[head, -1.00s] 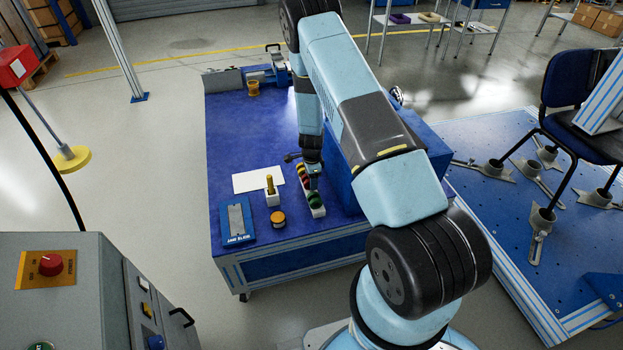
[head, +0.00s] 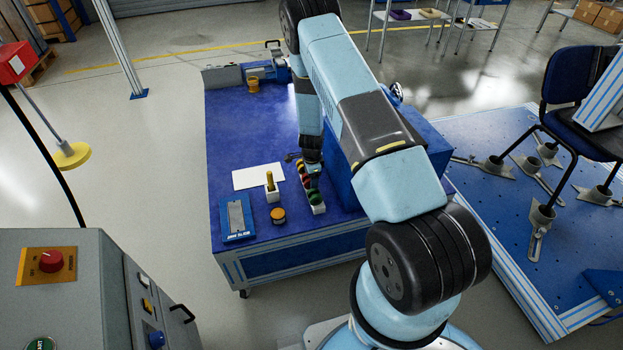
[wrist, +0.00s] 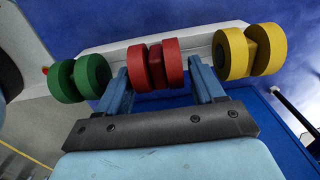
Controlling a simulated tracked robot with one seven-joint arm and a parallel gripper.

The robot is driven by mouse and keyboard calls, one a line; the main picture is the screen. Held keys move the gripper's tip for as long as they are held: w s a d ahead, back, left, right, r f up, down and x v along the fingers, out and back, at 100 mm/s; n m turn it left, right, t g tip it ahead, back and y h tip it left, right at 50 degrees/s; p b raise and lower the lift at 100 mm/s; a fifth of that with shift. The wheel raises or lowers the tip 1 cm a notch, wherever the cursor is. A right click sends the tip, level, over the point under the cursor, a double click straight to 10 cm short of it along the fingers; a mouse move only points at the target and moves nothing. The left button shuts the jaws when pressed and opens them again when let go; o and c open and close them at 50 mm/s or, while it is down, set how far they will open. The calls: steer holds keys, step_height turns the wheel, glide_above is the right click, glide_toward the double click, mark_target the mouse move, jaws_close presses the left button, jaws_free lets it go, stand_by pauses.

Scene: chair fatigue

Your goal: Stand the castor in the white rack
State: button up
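A red castor (wrist: 155,66) sits between a green castor (wrist: 80,78) and a yellow castor (wrist: 249,50) in line with the white rack (wrist: 112,50). My gripper (wrist: 160,72) has its two blue fingers on either side of the red castor, very close to it. I cannot tell whether they press on it or stand just clear. The castor's foot is hidden. In the head view the white rack (head: 318,209) is on the blue bench with coloured castors along it. My gripper (head: 313,176) is low over it and partly hides it.
On the blue bench (head: 245,130), left of the rack, are a white sheet (head: 258,176), a white block with a yellow peg (head: 271,188), an orange-topped round pot (head: 278,215) and a blue tray (head: 236,218). A vise (head: 265,70) is at the back. A blue box stands close right.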

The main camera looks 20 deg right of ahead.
steer(key=shift+o, duration=1.4)
step_height(320, 180, up, 14)
steer(key=shift+f, duration=0.15)
steer(key=s+a+r+n+t+y, duration=0.1)
steer(key=s+r+n, duration=0.2)
steer(key=r, duration=0.8)
steer(key=s+r+n+t, duration=0.1)
steer(key=s+r+n, duration=0.15)
steer(key=r, duration=0.85)
steer(key=s+a+r+n+t+y, duration=0.1)
steer(key=s+r+n, duration=0.25)
steer(key=r, duration=0.85)
steer(key=s+d+r+n+t+h, duration=0.1)
steer(key=s+r+n, duration=0.3)
steer(key=s, duration=1)
steer(key=s+r+n+t+h, duration=0.1)
steer(key=s+r+n, duration=0.4)
steer(key=s+r, duration=0.6)
steer(key=s, duration=0.3)
steer(key=shift+d+t, duration=0.3)
steer(key=shift+d, duration=0.05)
